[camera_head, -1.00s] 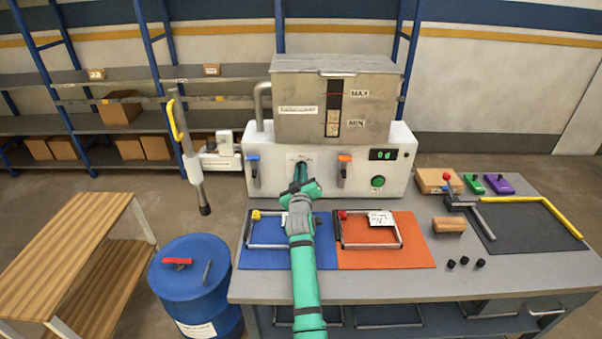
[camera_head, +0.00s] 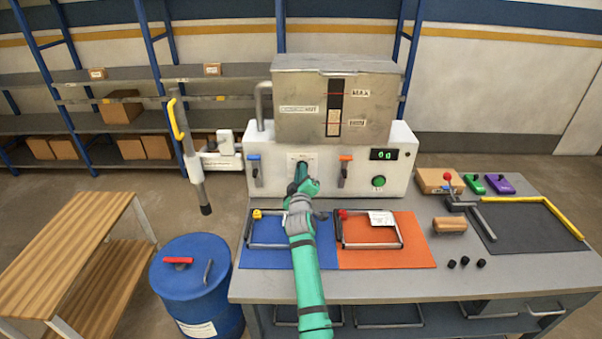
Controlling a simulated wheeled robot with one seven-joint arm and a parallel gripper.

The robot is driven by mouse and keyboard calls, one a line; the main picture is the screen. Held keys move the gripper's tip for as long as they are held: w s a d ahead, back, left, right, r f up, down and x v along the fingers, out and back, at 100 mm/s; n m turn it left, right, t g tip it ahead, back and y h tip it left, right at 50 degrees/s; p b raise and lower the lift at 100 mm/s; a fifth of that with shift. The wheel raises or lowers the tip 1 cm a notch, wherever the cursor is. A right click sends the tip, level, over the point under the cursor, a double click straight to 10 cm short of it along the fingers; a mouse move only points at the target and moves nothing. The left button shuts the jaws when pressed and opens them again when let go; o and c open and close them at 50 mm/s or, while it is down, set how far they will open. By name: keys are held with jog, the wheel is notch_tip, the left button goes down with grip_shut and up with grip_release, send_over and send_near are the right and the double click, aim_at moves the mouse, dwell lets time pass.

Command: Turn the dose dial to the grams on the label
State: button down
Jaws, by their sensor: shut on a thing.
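The dose dial is on the front of the white washer unit (camera_head: 275,183), between a blue-handled lever (camera_head: 254,166) and an orange-handled lever (camera_head: 345,167). My gripper (camera_head: 301,170) reaches the unit's front and is shut on the dial, which is mostly hidden behind it. A small black display (camera_head: 384,155) shows green digits that look like 00 or 0g; I cannot read them surely. A white label (camera_head: 381,218) lies at the orange mat's frame, its print too small to read. Another label (camera_head: 299,109) is on the grey tank (camera_head: 300,90), also unreadable.
A blue mat (camera_head: 260,258) and an orange mat (camera_head: 395,255) with metal frames lie under and beside my arm. A green button (camera_head: 379,181) is right of the orange lever. A blue barrel (camera_head: 190,285) stands left of the table.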

jog(key=c, duration=1.8)
grip_release()
jog(key=shift+c, duration=0.2)
jog(key=shift+s, duration=0.15)
jog(key=s, duration=1)
jog(key=shift+s, duration=0.3)
jog(key=shift+w+a, duration=0.1)
